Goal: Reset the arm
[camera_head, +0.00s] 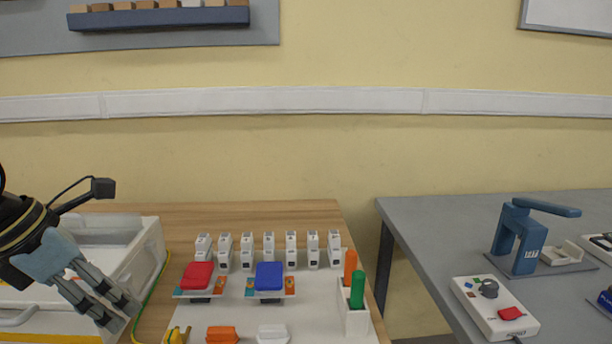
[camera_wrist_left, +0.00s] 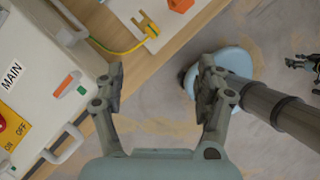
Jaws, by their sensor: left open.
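My left gripper (camera_head: 122,310) is at the lower left of the head view, over the white box and the left edge of the wooden table. Its fingers point down and to the right. In the left wrist view the same gripper (camera_wrist_left: 162,85) has its two fingers spread wide, with nothing between them. Below it are the table edge and the grey floor. My right gripper cannot be made out in the head view.
A white box (camera_wrist_left: 40,75) marked MAIN stands left of the board (camera_head: 312,310). Red (camera_head: 197,275) and blue (camera_head: 269,276) blocks, white modules and a holder with orange (camera_head: 350,266) and green (camera_head: 357,289) handles stand there. A grey table (camera_head: 430,235) is at right, beyond a gap.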

